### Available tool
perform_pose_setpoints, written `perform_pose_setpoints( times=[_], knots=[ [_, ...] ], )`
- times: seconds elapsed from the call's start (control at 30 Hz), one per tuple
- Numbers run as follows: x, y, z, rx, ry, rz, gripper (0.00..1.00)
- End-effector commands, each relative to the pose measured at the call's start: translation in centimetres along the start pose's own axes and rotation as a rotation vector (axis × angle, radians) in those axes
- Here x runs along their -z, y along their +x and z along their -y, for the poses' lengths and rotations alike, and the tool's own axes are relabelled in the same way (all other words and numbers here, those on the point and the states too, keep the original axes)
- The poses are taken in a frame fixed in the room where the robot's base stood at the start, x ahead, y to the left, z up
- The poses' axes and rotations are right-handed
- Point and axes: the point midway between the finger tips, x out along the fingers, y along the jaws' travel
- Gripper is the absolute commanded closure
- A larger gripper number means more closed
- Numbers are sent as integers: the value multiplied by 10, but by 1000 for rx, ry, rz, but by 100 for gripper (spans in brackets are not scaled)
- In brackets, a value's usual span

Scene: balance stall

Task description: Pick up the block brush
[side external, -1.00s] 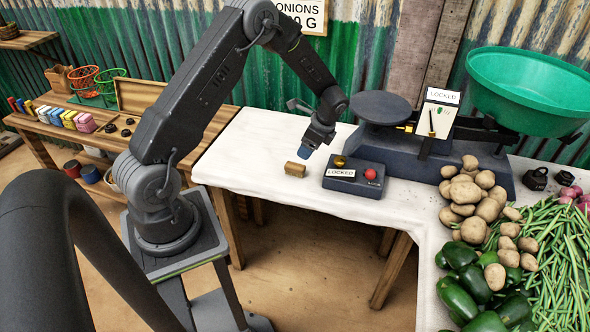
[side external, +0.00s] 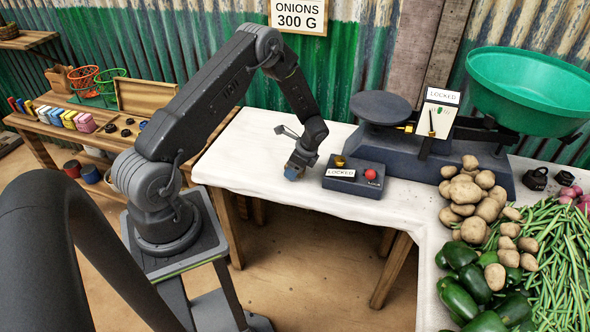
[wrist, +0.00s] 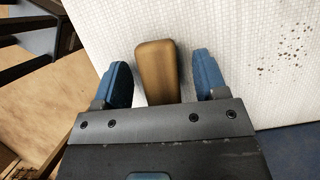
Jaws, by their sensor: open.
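The block brush shows in the wrist view as a brown, rounded wooden block (wrist: 157,70) on the white cloth. My gripper (wrist: 165,78) is open around it, with one blue fingertip on each side. A gap shows between the block and each fingertip, wider on the right. The near end of the block is hidden behind the gripper's body. In the side external view my gripper (side external: 292,173) is low over the white table near its front edge, and it hides the block there.
A dark box (side external: 353,182) with a red button and a "LOCKED" label sits just right of my gripper. The balance scale (side external: 400,145) stands behind it. Potatoes (side external: 470,190) and green peppers (side external: 463,290) lie further right. The cloth left of my gripper is clear.

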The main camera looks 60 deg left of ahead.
Motion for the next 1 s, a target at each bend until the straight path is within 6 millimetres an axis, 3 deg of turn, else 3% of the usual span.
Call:
perform_pose_setpoints(
  times=[0.1,0.67,1.0],
  knots=[
    [0,0,0,0,0,0,34],
    [0,-1,0,0,-1,0,88],
    [-1,-4,0,1,-1,0,88]
  ],
)
